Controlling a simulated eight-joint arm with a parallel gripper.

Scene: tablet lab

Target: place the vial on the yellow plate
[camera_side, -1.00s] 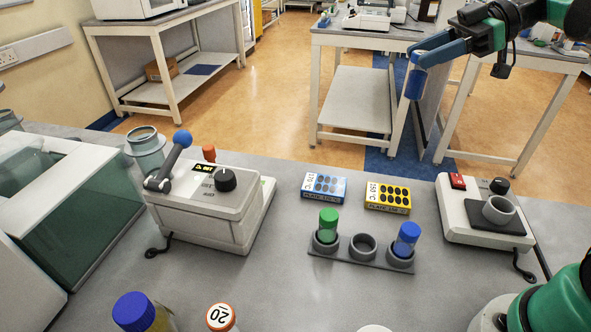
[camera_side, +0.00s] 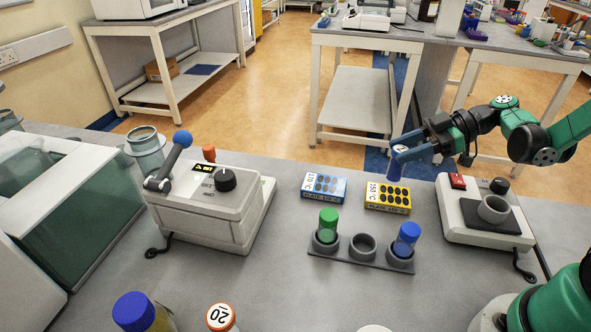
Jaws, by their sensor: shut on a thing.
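My gripper (camera_side: 402,156) is shut on a vial (camera_side: 396,171) with blue on it, and holds it near upright. The vial's lower end appears over or just behind the back edge of the yellow plate (camera_side: 388,198); I cannot tell how large the gap is. The yellow plate is a flat block marked 150 °C with dark round wells. The fingers hide part of the vial's top.
A blue plate (camera_side: 324,187) marked 170 °C lies left of the yellow one. In front, a grey rack (camera_side: 363,257) holds a green vial (camera_side: 328,226) and a blue-capped vial (camera_side: 407,239); its middle hole is empty. A white device (camera_side: 487,228) stands to the right.

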